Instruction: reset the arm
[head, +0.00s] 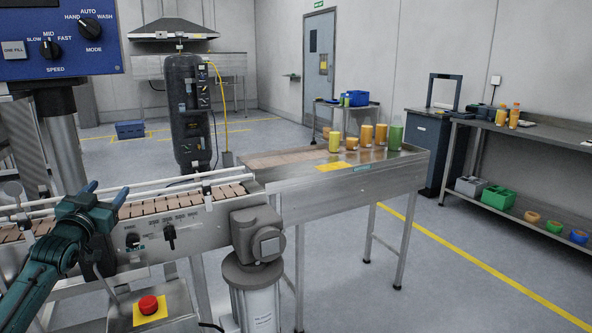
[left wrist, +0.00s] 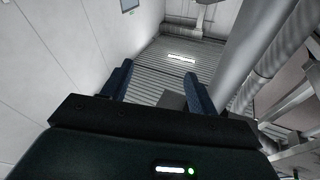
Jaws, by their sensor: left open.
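My left gripper (head: 106,192) is open and empty in the head view, in front of the conveyor's left part. Its blue fingers point up and to the right, near the conveyor rail. In the left wrist view, the two dark blue fingers of my left gripper (left wrist: 158,92) stand apart with nothing between them. Beyond them are a wall, a ribbed surface and grey pipes. My left arm (head: 40,270) comes in from the lower left. My right gripper is in neither view.
A conveyor (head: 150,208) with a guide rail runs beside my left gripper. A red stop button (head: 148,304) sits below it. A blue control panel (head: 60,38) hangs at upper left. A steel table (head: 300,180) holds several filled jars. Open floor (head: 440,270) lies at right.

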